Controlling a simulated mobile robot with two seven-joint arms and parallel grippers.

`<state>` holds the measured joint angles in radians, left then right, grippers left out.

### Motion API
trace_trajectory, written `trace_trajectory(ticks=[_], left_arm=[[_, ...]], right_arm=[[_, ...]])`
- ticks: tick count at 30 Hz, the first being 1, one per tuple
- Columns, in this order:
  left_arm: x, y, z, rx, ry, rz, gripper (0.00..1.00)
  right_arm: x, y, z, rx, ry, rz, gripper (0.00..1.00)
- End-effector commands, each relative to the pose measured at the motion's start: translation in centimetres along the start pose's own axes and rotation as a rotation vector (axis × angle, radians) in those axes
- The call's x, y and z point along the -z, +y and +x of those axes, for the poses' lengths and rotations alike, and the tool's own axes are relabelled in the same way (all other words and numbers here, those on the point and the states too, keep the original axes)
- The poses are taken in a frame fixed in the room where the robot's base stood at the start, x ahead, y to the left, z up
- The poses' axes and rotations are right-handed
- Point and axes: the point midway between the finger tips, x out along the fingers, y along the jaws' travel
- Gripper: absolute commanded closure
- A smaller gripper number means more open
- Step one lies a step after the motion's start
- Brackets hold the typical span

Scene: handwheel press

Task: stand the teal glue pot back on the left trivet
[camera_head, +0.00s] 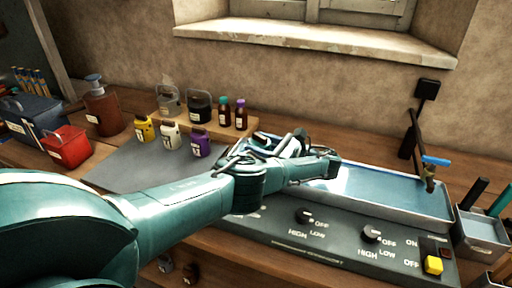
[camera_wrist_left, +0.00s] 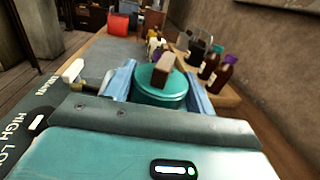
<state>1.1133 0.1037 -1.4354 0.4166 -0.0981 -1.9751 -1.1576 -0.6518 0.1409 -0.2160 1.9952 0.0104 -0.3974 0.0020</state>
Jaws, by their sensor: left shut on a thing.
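My left gripper (camera_head: 292,145) is over the back of the control panel in the head view, where my own arm hides most of what is below it. In the left wrist view, the gripper (camera_wrist_left: 160,77) has its two blue fingers on either side of the teal glue pot (camera_wrist_left: 158,97). It is shut on the pot, whose round lid has a brown knob. The pot's base is hidden, so I cannot tell whether it touches anything below. I cannot make out the left trivet in either view. My right gripper is not in view.
A shallow water tray (camera_head: 390,196) lies right of the gripper, with a blue-handled tap (camera_head: 434,161) at its far end. The control panel (camera_head: 335,250) has knobs and a yellow button (camera_head: 433,265). Yellow, white and purple bottles (camera_head: 200,144) stand behind my arm. A red box (camera_head: 66,145) stands left.

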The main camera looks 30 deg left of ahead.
Motion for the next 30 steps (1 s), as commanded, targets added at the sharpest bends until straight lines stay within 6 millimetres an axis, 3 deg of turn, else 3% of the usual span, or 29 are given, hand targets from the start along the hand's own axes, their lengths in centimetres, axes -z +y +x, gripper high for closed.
trace_trajectory(ticks=[11,12,20,30], left_arm=[[0.32,0.03,-0.35,0.000,-0.001,-0.002,1.00],[0.50,0.06,-0.35,0.000,0.001,0.000,0.45],[0.40,0.05,-0.33,0.000,0.000,0.000,0.23],[0.43,0.02,-0.86,0.001,0.001,-0.001,0.23]], right_arm=[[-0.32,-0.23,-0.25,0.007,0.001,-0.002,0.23],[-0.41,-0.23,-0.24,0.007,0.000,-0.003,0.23],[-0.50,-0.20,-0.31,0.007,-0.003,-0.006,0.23],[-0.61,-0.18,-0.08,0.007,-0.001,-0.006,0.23]])
